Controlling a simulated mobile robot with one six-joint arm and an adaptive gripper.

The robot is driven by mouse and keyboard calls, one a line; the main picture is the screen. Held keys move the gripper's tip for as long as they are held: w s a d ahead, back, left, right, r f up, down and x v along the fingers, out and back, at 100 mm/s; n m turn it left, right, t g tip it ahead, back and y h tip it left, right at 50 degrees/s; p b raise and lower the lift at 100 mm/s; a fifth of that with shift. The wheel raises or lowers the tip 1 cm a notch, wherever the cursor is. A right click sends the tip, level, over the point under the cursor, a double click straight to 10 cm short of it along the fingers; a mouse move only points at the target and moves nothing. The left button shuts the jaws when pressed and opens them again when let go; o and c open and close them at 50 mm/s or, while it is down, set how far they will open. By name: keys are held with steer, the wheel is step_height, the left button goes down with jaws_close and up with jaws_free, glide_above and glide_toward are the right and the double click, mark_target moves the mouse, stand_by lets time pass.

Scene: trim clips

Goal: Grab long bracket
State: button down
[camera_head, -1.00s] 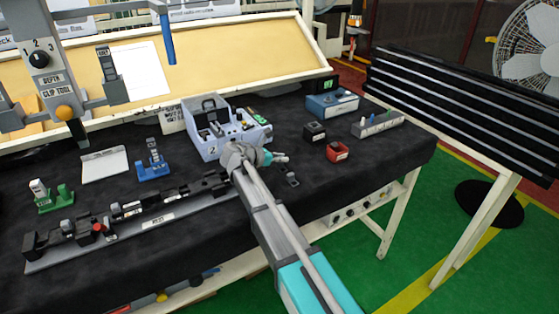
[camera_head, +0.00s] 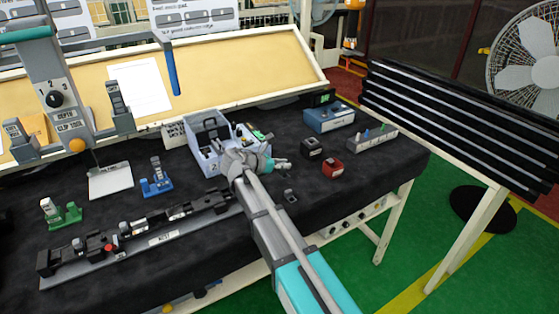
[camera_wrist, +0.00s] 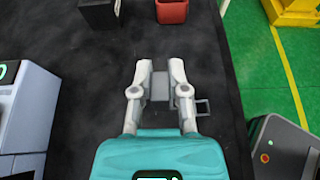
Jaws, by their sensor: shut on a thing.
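In the wrist view, my gripper (camera_wrist: 159,68) has its two pale fingers closed in on a small grey piece (camera_wrist: 159,88), apparently the long bracket. A thin dark square loop (camera_wrist: 202,108) shows just right of the right finger; I cannot tell whether it belongs to the same piece. In the head view, my gripper (camera_head: 283,163) is over the black table, right of the pale blue bin (camera_head: 205,160). A small dark and grey part (camera_head: 290,196) shows just below the gripper there.
A black box (camera_head: 312,148) and a red box (camera_head: 332,168) stand right of my gripper. A grey rack (camera_head: 372,138) and a blue unit (camera_head: 329,118) are behind them. A long fixture rail (camera_head: 150,238) lies front left. Table between is clear.

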steer(key=s+d+r+p, duration=0.3)
steer(key=s+r+p, duration=0.1)
steer(key=s, duration=0.5)
steer(key=shift+s+d+r, duration=0.2)
steer(key=shift+d+r, duration=0.05)
steer(key=shift+r, duration=0.4)
